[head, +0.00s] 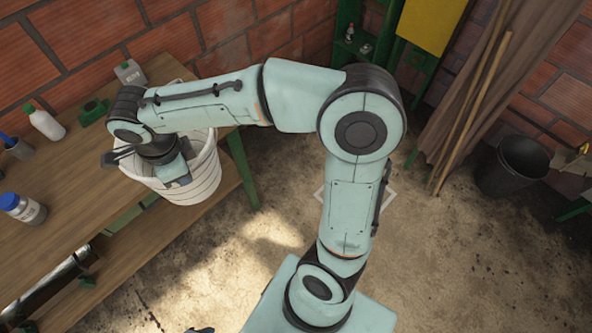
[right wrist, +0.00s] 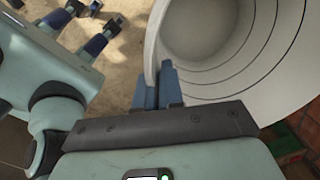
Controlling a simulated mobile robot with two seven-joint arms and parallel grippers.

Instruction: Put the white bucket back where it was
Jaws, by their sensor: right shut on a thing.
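The white bucket (head: 205,172) has dark rings around it and overlaps the right edge of the wooden table in the head view. I cannot tell whether its base rests on anything. My right gripper (head: 174,176) reaches over it and is shut on its rim. In the right wrist view the blue fingers (right wrist: 157,86) pinch the bucket wall, and the bucket's inside (right wrist: 215,75) looks empty. My left gripper barely shows as a dark tip at the bottom edge of the head view; its jaws are unclear.
The wooden table (head: 75,185) holds a white bottle (head: 45,124), a blue-capped jar (head: 22,208), a grey container (head: 129,73) and a green object (head: 93,112). A black bucket (head: 512,165) stands on the floor at right, near wooden poles (head: 475,110). The middle floor is open.

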